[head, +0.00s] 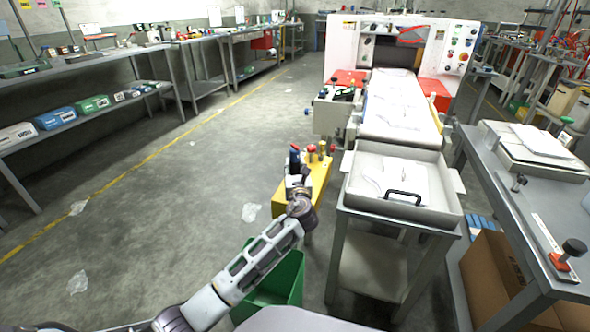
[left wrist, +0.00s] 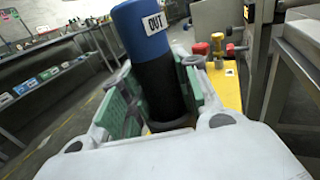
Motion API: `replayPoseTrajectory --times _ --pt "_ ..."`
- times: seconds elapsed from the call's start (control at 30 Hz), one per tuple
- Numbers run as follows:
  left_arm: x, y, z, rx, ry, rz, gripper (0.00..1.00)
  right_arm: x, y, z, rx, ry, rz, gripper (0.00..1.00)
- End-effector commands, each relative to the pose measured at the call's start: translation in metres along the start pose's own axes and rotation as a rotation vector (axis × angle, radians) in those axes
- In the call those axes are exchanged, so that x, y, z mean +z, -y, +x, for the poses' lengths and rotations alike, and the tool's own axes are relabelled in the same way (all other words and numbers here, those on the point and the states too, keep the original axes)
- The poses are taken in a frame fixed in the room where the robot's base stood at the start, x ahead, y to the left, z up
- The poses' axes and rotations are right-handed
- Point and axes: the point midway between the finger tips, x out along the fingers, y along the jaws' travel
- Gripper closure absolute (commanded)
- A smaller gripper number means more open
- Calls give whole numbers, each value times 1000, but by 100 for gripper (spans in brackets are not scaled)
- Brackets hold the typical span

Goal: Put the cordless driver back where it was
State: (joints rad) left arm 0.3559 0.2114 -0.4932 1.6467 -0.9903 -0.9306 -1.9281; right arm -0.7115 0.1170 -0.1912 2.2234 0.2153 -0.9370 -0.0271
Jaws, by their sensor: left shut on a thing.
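My left gripper (head: 297,178) is over the near left part of a yellow stand (head: 320,175). In the left wrist view its green-padded fingers (left wrist: 158,85) are shut around an upright cylinder (left wrist: 148,42), blue on top and black below, with a white "OUT" label. The same cylinder (head: 294,158) shows small in the head view. I cannot tell whether it is the cordless driver, or whether its hidden lower end touches the stand. Red-topped and yellow pieces (left wrist: 217,47) stand on the yellow top beyond it. My right gripper is not in view.
A green bin (head: 285,280) stands on the floor under my left arm. A grey table with a pale tray (head: 440,215) is right of the stand, and a white-and-red machine (head: 345,45) is behind. The floor to the left is mostly open, with scraps of clear film (head: 250,212).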

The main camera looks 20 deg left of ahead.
Motion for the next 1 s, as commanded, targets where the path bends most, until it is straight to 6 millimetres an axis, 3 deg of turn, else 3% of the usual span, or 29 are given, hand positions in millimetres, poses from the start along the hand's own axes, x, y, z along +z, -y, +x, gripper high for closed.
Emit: replayPoseTrajectory --times 0.17,0.2,0.37,0.77,1.0 --pt "0 0 0 0 2 0 100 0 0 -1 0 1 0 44" --pt "-2 0 0 0 0 1 67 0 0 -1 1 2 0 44" --pt "-2 0 0 0 0 0 47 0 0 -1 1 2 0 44" --pt "0 0 0 0 0 -1 47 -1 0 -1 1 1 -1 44" --pt "0 0 -12 1 -1 1 47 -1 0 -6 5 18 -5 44"
